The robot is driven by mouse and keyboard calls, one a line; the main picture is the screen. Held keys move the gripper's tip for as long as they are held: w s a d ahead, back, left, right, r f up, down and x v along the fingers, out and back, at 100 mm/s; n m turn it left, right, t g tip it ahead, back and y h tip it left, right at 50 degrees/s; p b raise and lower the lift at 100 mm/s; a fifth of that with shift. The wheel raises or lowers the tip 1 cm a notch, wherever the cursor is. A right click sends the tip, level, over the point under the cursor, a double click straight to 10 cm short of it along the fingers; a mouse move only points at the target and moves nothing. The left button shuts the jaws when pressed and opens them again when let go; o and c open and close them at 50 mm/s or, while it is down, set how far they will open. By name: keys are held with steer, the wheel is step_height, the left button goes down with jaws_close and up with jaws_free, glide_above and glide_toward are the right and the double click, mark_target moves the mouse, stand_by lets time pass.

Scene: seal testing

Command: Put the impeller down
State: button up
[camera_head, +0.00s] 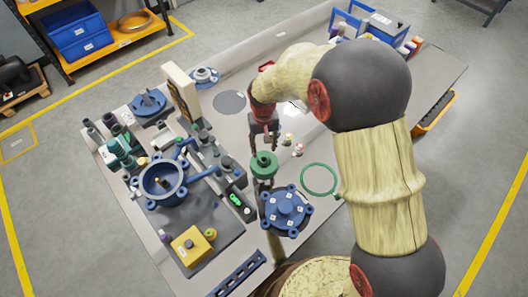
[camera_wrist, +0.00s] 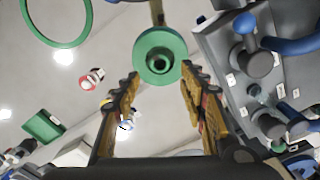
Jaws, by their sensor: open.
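The impeller, which I take to be the green round part with a stepped hub (camera_head: 263,163), is near the front middle of the table, just left of the blue flanged cover. My gripper (camera_head: 264,143) is just above and behind it in the head view. In the wrist view the green part (camera_wrist: 150,68) lies just beyond and between the spread fingertips (camera_wrist: 160,76). The fingers are open, with a visible gap on both sides of the green part. Its underside is hidden, so I cannot tell exactly what it rests on.
A blue bolted cover (camera_head: 287,207) stands close in front, and a green ring (camera_head: 319,164) lies to the right. Small bottles (camera_head: 298,151) stand nearby. A blue pump housing (camera_head: 162,181) and a yellow box (camera_head: 191,246) are left. The table's right side is clearer.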

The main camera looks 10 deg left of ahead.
steer(key=shift+r+p, duration=0.4)
steer(key=shift+r, duration=1.8)
steer(key=s+d+r+m+t, duration=0.15)
steer(key=s+d+r, duration=0.25)
steer(key=d+r, duration=0.45)
steer(key=s+d+r+t, duration=0.25)
steer(key=d+r, duration=0.35)
steer(key=r, duration=0.5)
steer(key=s+d+r+m+t, duration=0.1)
steer(key=s+d+r, duration=0.1)
steer(key=s+d, duration=0.3)
steer(key=s+d+r+m, duration=0.1)
steer(key=s+d+r, duration=0.2)
steer(key=s+d, duration=0.3)
steer(key=s, duration=0.5)
steer(key=shift+s+r+t, duration=0.2)
steer(key=shift+r+t, duration=0.15)
steer(key=shift+t, duration=0.05)
steer(key=shift+a, duration=0.1)
